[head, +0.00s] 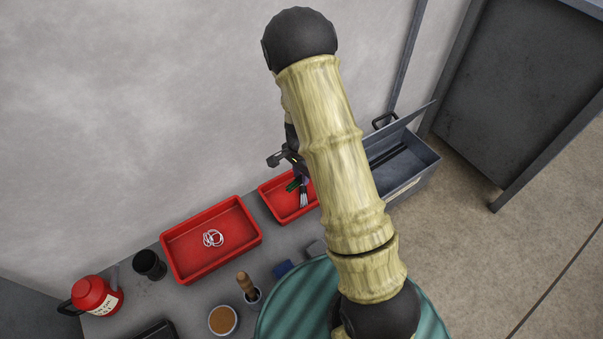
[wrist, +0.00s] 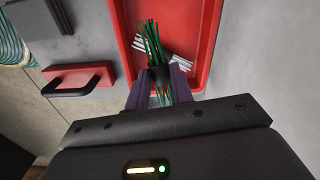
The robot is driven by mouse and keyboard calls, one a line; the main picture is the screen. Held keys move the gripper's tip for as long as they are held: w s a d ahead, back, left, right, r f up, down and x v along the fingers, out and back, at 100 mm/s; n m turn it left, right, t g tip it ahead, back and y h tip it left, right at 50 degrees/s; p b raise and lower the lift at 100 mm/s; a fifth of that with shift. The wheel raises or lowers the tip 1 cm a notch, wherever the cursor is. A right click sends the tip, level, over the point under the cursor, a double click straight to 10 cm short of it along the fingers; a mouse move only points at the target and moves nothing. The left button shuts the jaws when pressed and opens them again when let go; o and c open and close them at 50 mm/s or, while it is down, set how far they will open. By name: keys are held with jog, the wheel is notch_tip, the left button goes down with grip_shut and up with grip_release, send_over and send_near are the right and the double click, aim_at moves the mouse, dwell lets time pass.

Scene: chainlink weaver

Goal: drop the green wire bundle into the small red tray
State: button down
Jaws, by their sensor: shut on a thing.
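The green wire bundle (wrist: 153,42) is a sheaf of thin green strands with a dark band around its middle. My gripper (wrist: 160,84) is shut on it, with purple fingers on either side of the band. In the wrist view the bundle shows over the small red tray (wrist: 211,18). In the head view my gripper (head: 299,176) and the green bundle (head: 292,184) are at the small red tray (head: 267,205), partly hidden by my arm. Pale grey-white strands (wrist: 182,63) lie in that tray. How far the bundle is above the tray floor is hard to tell.
A larger red tray (head: 183,269) holding a white wire coil (head: 213,238) stands to the left. An open grey toolbox (head: 412,180) is to the right. A black cup (head: 149,264), red flask (head: 96,296) and orange-filled bowl (head: 222,320) stand on the bench.

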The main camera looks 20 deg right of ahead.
jog(key=shift+f+b, duration=2.1)
jog(key=shift+f, duration=0.4)
jog(key=c, duration=1.1)
grip_release()
jog(key=shift+c, duration=0.2)
jog(key=shift+r, duration=0.1)
notch_tip(320, 180, up, 17)
jog(key=p, duration=0.8)
jog(key=shift+r+p, duration=0.2)
jog(key=shift+p, duration=0.15)
